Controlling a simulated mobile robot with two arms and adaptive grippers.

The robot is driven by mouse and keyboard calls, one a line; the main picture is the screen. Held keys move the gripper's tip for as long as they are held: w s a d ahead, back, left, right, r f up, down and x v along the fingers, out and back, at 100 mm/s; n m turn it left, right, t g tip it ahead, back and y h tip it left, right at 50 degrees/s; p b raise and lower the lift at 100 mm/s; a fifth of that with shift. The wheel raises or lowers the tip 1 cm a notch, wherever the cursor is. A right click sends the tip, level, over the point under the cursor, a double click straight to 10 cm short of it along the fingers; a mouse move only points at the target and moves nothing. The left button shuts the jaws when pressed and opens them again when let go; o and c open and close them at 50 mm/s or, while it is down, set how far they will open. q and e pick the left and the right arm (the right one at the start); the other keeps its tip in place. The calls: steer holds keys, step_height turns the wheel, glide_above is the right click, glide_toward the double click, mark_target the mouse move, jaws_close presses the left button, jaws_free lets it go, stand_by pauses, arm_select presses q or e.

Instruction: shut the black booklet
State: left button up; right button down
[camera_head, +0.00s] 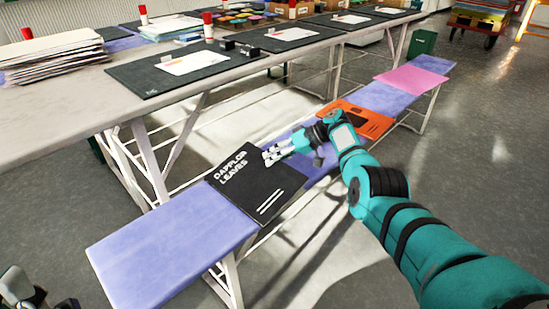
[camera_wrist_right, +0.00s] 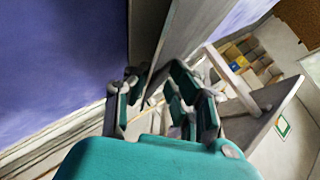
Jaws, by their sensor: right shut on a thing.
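The black booklet (camera_head: 255,188), with white lettering on its face, is on the low bench between bare lavender bench tops. My right gripper (camera_head: 270,155) is at its upper right edge in the head view. In the right wrist view, the right gripper's fingers (camera_wrist_right: 158,88) are shut on a grey-black panel (camera_wrist_right: 170,35), which appears to be the booklet's cover, seen nearly edge-on. The angle of the cover and the booklet's inner pages cannot be made out. Part of my left gripper (camera_head: 25,290) shows at the lower left corner; its fingers are unclear.
A long grey table (camera_head: 80,118) behind the bench holds black mats (camera_head: 150,78), a paper stack (camera_head: 55,55) and glue sticks. An orange booklet (camera_head: 365,120) and a pink sheet (camera_head: 412,80) lie farther along the bench. The near floor is clear.

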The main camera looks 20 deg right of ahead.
steer(key=shift+s+f, duration=0.15)
steer(key=shift+f, duration=0.3)
steer(key=c, duration=1.5)
jaws_free()
steer(key=shift+c, duration=0.2)
steer(key=shift+d+r, duration=0.1)
steer(key=shift+r, duration=0.1)
steer(key=v, duration=1.1)
steer(key=shift+d+r, duration=0.15)
steer(key=shift+d, duration=0.15)
